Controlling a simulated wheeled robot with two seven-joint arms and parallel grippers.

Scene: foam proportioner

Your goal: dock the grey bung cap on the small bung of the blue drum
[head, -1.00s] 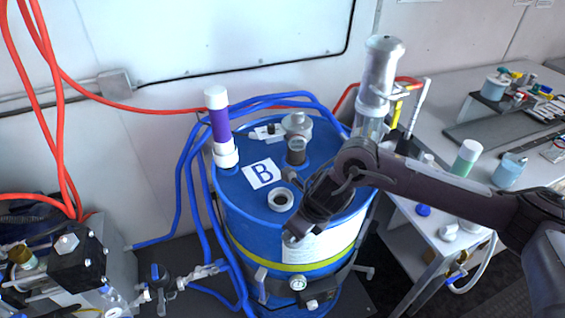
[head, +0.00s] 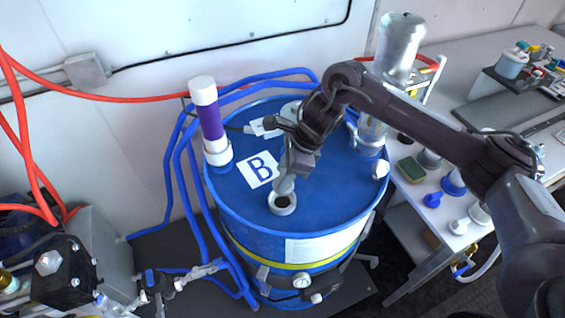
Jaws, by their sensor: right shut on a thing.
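The blue drum (head: 235,207) stands upright in the middle, with a "B" label on its lid. A pale ring with a dark opening (head: 282,204) is near the front of the lid. My right gripper (head: 286,172) reaches in from the right and points down over that ring. It is shut on a small grey piece, which looks like the grey bung cap (head: 284,187). The piece overlaps the ring's back edge in the picture; I cannot tell whether they touch. A small white fitting (head: 380,169) sits at the lid's right edge. My left gripper is out of view.
A purple and white tube (head: 210,120) stands at the lid's left. A clear-bodied metal cylinder (head: 398,45) rises behind right. My right arm partly hides the back fittings. Blue hoses (head: 185,170) run down the left side. A worktable (head: 440,85) with several parts stands right.

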